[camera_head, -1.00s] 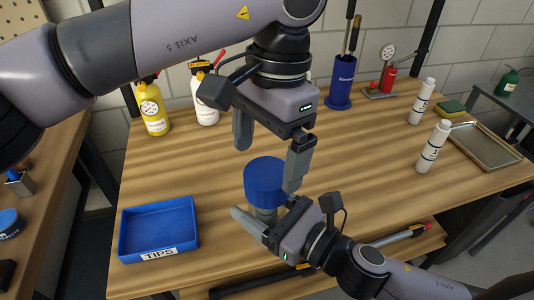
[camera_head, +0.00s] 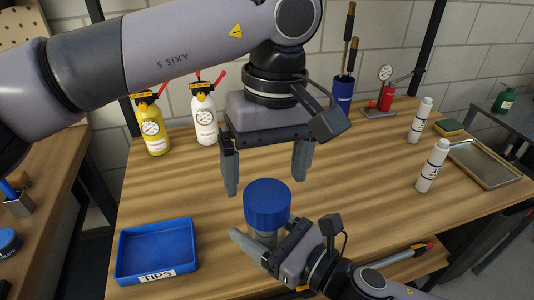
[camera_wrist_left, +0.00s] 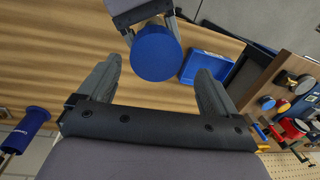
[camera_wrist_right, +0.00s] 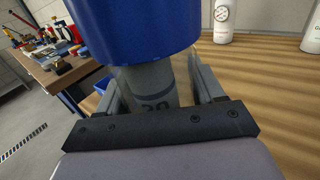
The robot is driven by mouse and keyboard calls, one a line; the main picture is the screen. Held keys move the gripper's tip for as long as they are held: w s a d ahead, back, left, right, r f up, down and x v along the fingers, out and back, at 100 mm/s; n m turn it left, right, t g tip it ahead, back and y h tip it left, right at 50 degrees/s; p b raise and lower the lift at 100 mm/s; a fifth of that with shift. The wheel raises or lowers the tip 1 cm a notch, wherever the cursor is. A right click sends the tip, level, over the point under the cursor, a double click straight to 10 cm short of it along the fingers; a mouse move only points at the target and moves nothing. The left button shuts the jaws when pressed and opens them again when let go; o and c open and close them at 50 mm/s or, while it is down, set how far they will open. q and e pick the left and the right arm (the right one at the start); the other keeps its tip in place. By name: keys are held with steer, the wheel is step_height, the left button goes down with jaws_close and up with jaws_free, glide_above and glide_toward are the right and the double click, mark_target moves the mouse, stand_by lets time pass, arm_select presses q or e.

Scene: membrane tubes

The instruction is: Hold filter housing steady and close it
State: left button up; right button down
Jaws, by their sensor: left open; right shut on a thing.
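The filter housing has a grey body (camera_wrist_right: 152,88) and a blue cap (camera_head: 267,204) seated on top, upright on the table. My right gripper (camera_head: 257,246) is shut on the grey body, below the cap; the right wrist view shows a finger on each side of it. My left gripper (camera_head: 266,178) is open and empty, pointing down above and behind the cap, apart from it. In the left wrist view the cap (camera_wrist_left: 155,54) shows beyond the open fingers. The thread between cap and body is hidden, so I cannot tell how tight the cap is.
A blue tray marked TIPS (camera_head: 156,250) lies at the front left. Yellow (camera_head: 152,125) and white (camera_head: 204,115) gauge bottles stand at the back. Two white bottles (camera_head: 432,166) (camera_head: 419,121) and a metal tray (camera_head: 485,163) are at the right. The table's middle right is clear.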

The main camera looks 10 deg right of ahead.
arm_select(q)
steer(key=n, duration=0.5)
steer(key=shift+r, duration=0.15)
steer(key=n, duration=0.4)
steer(key=shift+r+n, duration=0.15)
steer(key=shift+n, duration=0.15)
steer(key=n, duration=0.3)
steer(key=shift+r, duration=0.1)
steer(key=n, duration=0.4)
steer(key=shift+r+n, duration=0.1)
steer(key=shift+n, duration=0.3)
steer(key=n, duration=0.4)
steer(key=shift+r+n, duration=0.15)
steer(key=shift+n, duration=0.15)
steer(key=n, duration=0.4)
steer(key=shift+r+n+h, duration=0.15)
steer(key=shift+n+h, duration=0.15)
steer(key=n, duration=0.4)
steer(key=shift+r+n, duration=0.1)
steer(key=shift+n, duration=0.2)
steer(key=n, duration=0.3)
steer(key=shift+r+n, duration=0.1)
steer(key=shift+n, duration=0.3)
